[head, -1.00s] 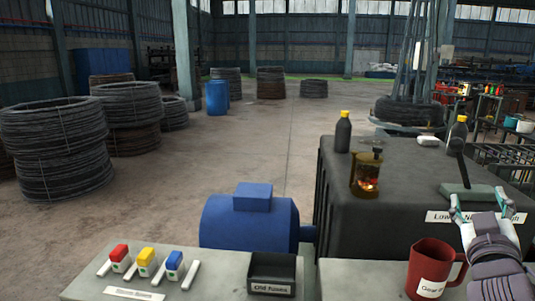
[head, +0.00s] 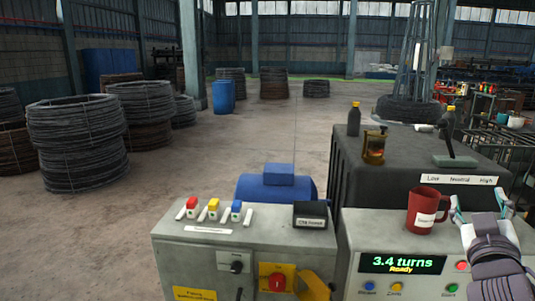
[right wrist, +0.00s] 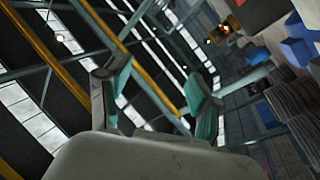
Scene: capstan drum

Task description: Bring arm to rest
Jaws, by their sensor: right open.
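My right gripper (head: 481,209) shows at the right edge of the head view, just right of the red mug (head: 424,212). Its fingers are apart and nothing is between them. In the right wrist view the open fingers (right wrist: 158,95) point up toward the roof beams, also with nothing between them. The gear lever (head: 448,140) stands on the dark housing behind, above a plate marked Low, Neutral and High. I cannot tell from here whether the gripper touches the mug. My left gripper is not in view.
A control cabinet shows a display (head: 403,263) reading "3.4 turns, Ready". Bottles and an oil lantern (head: 374,146) stand on the housing. Wire coils fill the left floor.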

